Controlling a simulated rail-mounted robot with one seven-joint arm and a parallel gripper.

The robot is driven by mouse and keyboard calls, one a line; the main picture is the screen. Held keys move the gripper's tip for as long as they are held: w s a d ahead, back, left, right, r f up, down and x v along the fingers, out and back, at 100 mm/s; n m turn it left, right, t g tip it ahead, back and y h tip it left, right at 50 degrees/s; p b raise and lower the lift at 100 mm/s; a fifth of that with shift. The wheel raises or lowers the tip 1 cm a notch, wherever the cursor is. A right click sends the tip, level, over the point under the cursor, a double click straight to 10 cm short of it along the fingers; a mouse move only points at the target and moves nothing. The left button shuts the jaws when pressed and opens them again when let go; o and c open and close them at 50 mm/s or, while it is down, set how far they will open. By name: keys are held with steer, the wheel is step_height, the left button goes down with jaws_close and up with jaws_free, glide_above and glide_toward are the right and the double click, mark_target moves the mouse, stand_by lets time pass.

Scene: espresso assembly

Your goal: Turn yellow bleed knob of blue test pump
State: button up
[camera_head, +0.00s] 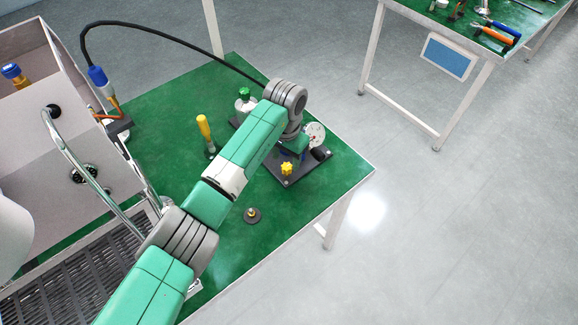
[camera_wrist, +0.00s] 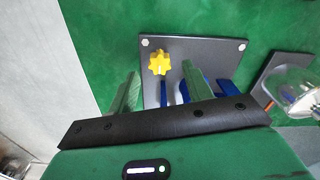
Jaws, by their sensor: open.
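The yellow bleed knob (camera_head: 286,168) is a lobed star knob near the front edge of the dark base plate (camera_head: 318,165) of the test pump. The knob also shows in the wrist view (camera_wrist: 158,62), near one edge of the plate (camera_wrist: 210,52). Blue pump parts (camera_wrist: 170,92) are partly hidden behind my fingers. My gripper (camera_wrist: 161,70) is open and empty, with the knob showing in the gap by its fingertips. How far the tips are from the knob is hard to tell. In the head view my wrist covers much of the pump; a round white gauge (camera_head: 316,134) shows beside it.
A yellow-handled tool (camera_head: 204,128), a green-topped part (camera_head: 244,93) and a small round brass-topped part (camera_head: 252,214) stand on the green table. A black hose (camera_head: 160,34) arches behind my arm. The opened espresso machine (camera_head: 40,130) fills the left. Another table stands at top right.

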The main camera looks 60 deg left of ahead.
mark_target(287, 167)
step_height(287, 167, down, 3)
steer(key=shift+f+b, duration=0.2)
steer(key=shift+b, duration=0.2)
steer(key=c, duration=1)
steer(key=shift+r, duration=0.1)
